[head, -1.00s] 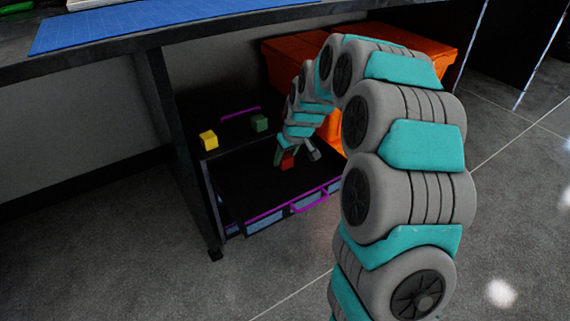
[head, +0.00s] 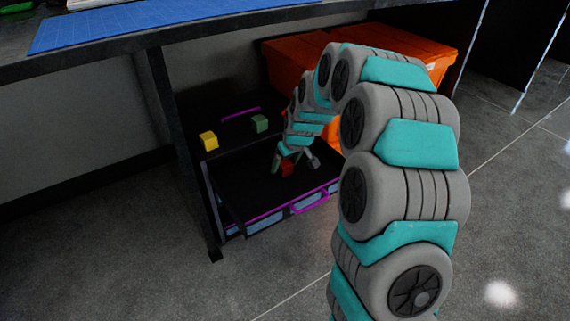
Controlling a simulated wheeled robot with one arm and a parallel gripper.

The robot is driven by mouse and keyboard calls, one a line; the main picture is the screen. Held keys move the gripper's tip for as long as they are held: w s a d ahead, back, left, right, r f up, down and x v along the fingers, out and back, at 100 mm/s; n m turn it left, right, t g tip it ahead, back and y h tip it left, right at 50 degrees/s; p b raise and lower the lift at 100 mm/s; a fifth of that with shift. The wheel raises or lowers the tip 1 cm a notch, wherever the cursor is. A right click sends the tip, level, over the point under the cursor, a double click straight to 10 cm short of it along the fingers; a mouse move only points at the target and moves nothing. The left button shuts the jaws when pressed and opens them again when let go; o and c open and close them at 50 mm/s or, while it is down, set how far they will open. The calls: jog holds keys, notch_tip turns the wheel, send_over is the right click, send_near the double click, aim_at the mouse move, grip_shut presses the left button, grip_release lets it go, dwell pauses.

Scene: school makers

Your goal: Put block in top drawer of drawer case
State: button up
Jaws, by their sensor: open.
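The drawer case (head: 206,180) stands under the table, with its top drawer (head: 262,217) pulled out. The drawer has a dark inside and a purple-trimmed front. A red block (head: 287,169) shows inside the drawer's outline, between the fingers of my gripper (head: 294,163). My gripper is open, with one finger left of the block and the other to its right. I cannot tell whether the block rests on the drawer floor. A yellow block (head: 208,141) and a green block (head: 260,123) sit on top of the case.
An orange bin (head: 285,66) stands behind my arm. A purple handle (head: 240,113) lies on the case top behind the blocks. The table (head: 110,58) with a blue mat (head: 150,24) overhangs the case. The floor in front is clear.

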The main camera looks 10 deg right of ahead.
jog(key=p+v, duration=0.1)
jog(key=v, duration=1)
jog(key=s+a+m+g, duration=0.1)
jog(key=s+a+g, duration=0.1)
jog(key=s, duration=1.8)
jog(key=s+a+r+m+g+h, duration=0.1)
jog(key=s+g, duration=0.3)
jog(key=s, duration=1.7)
jog(key=shift+a+r+m, duration=0.2)
jog(key=shift+a+m, duration=0.4)
jog(key=shift+m, duration=0.2)
jog(key=shift+s, duration=0.1)
